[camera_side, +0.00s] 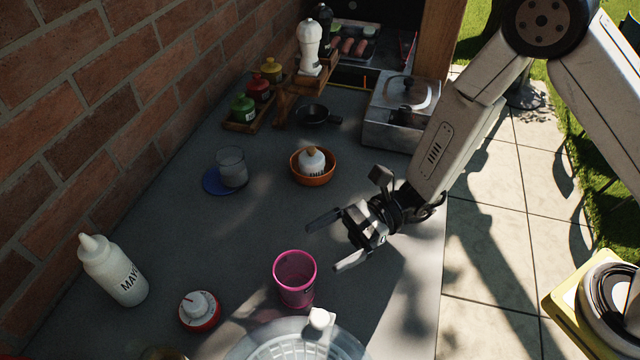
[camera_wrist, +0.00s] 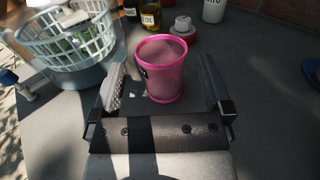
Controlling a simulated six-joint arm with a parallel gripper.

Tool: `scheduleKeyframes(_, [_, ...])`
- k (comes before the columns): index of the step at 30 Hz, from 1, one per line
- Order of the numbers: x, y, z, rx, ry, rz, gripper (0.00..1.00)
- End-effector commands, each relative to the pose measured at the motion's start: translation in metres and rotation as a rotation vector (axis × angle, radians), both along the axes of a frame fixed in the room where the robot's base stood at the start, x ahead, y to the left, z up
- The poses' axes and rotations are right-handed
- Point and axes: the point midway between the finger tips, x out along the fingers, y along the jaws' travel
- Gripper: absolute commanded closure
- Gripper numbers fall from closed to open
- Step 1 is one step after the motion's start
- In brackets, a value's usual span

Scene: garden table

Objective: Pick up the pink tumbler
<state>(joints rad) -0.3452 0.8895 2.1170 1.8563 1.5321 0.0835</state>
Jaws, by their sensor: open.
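The pink tumbler (camera_side: 295,279) stands upright on the dark grey table, near the front in the side view. In the wrist view the tumbler (camera_wrist: 161,70) is upright ahead of my gripper, roughly centred between the fingers. My gripper (camera_side: 328,243) is open and empty, above and behind the tumbler in the side view. Its two fingers also show in the wrist view (camera_wrist: 161,88), spread wide on either side of the tumbler. I see no contact between fingers and tumbler.
A clear basket-like bowl (camera_side: 297,343) stands close to the tumbler; a pale basket (camera_wrist: 62,42) shows left of it in the wrist view. A red-and-white container (camera_side: 200,311) and a mayo bottle (camera_side: 113,270) stand to the left. An orange bowl (camera_side: 313,174) is farther back.

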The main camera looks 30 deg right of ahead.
Motion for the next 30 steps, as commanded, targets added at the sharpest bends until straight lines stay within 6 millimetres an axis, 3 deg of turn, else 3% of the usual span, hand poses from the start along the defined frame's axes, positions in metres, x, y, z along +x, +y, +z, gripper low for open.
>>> scheduleKeyframes(12, [0.000, 0.000, -0.042, 0.001, 0.001, 0.000, 0.00])
scheduleKeyframes(18, [-0.001, 0.015, -0.040, 0.000, -0.001, 0.001, 0.00])
scheduleKeyframes(30, [-0.002, 0.023, -0.040, 0.000, -0.001, 0.002, 0.00])
